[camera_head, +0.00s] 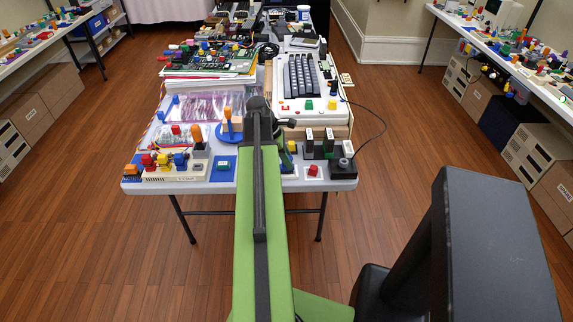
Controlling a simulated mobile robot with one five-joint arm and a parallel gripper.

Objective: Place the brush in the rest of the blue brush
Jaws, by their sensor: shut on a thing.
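My green and black arm reaches over the front of the near table (345,184). My gripper (284,125), dark and small in this view, is at the arm's far end above the table; the arm hides most of it. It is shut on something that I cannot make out. A blue stand (230,131) with an upright orange piece (228,113) is just left of the gripper. I cannot tell whether this is the rest of the blue brush. No brush is clearly recognisable.
A white keyboard computer (302,108) lies right of the arm, with dark upright blocks (319,142) and a black joystick (343,166) in front. A beige unit with coloured blocks (172,172) is at the front left. Side tables (522,62) flank a clear wooden floor.

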